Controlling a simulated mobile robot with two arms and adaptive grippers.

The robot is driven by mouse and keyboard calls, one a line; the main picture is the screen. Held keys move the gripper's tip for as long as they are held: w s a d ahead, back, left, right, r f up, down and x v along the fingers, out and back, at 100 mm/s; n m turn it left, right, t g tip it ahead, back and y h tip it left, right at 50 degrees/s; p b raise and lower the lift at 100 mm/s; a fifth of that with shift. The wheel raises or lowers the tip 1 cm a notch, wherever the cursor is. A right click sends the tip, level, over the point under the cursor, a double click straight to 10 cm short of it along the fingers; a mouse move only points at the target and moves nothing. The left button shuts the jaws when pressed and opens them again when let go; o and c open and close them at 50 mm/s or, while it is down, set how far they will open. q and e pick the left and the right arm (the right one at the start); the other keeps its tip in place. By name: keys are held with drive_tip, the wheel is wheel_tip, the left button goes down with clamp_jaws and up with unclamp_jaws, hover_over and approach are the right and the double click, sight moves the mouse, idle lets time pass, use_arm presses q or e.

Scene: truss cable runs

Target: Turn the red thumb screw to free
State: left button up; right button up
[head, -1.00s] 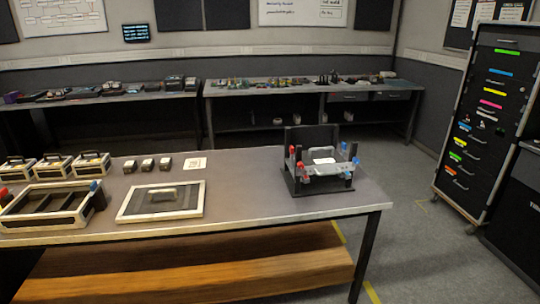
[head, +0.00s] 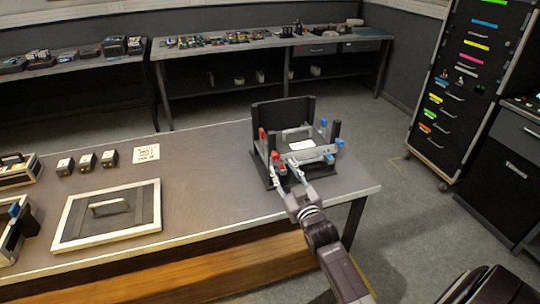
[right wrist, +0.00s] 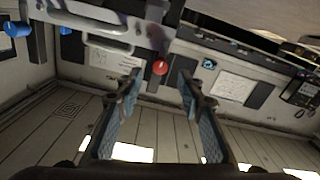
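A black fixture (head: 266,172) stands on the right part of the workbench. It carries a grey bar with a handle (head: 318,154). Red knobs sit at its left: one at the back (head: 262,133) and one at the front (head: 275,156). My right gripper (head: 285,167) is at the fixture's front left, by the front red knob. In the right wrist view a round red thumb screw (right wrist: 160,67) shows between the tips of my right gripper (right wrist: 160,80). The fingers are spread, with visible gaps on both sides of the screw. My left gripper is not in view.
Blue knobs (head: 340,143) sit at the fixture's right side. A framed panel with a handle (head: 66,217) lies left on the workbench (head: 205,195), with small dark blocks (head: 87,162) behind it. The bench between panel and fixture is clear.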

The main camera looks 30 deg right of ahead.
sight(277, 159)
drive_tip(key=x, duration=0.5)
drive_tip(key=shift+w+f, duration=0.1)
drive_tip(key=shift+w+d, duration=0.1)
drive_tip(key=shift+w, duration=0.45)
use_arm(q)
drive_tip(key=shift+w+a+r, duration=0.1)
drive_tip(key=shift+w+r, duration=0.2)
use_arm(e)
drive_tip(key=shift+c, duration=0.2)
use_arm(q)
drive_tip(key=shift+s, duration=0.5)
use_arm(e)
clamp_jaws()
